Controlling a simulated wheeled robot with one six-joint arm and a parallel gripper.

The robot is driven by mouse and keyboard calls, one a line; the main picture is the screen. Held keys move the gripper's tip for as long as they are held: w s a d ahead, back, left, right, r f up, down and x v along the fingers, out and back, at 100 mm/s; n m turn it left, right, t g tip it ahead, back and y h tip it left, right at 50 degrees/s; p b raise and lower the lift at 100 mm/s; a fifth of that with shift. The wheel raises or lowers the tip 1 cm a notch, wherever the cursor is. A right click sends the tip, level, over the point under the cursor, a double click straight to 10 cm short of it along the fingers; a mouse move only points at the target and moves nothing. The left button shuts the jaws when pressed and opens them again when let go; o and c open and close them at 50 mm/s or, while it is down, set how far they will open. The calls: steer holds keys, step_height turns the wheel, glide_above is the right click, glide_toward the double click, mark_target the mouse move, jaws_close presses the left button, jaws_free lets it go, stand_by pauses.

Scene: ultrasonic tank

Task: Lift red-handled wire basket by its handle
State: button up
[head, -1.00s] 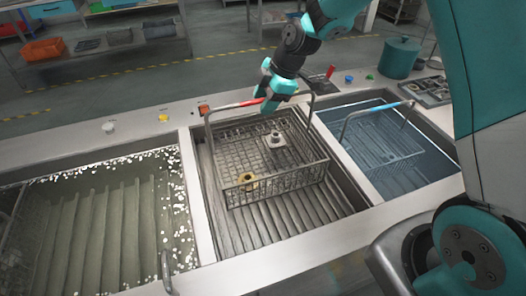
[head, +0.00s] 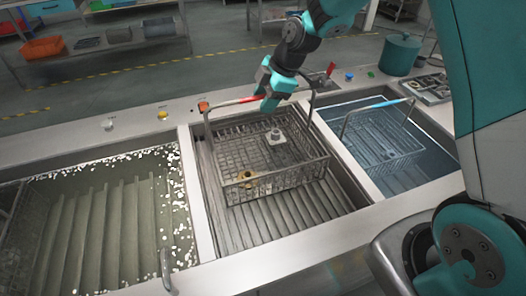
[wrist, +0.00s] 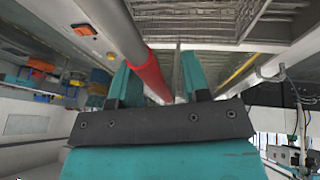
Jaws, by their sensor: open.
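The red-handled wire basket (head: 237,191) sits in the middle tank, with a ring-shaped brass part and a grey metal part inside it. Its arched handle, with a red grip (head: 250,99), stands upright above it. My gripper (head: 266,101) is at the red grip, near the middle of the handle's top bar. In the wrist view, the red grip (wrist: 148,75) runs between the two spread fingers of my gripper (wrist: 157,78). The jaws are open and not closed on it. Exact contact with the fingers cannot be told.
A blue-handled basket (head: 385,150) sits in the right tank of blue liquid. The left tank (head: 90,220) holds murky liquid with white bubbles. Knobs and a red lever (head: 330,69) line the back ledge. A teal pot (head: 400,54) stands behind the right tank.

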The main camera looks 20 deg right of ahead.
jaws_close()
steer(key=shift+r, duration=0.15)
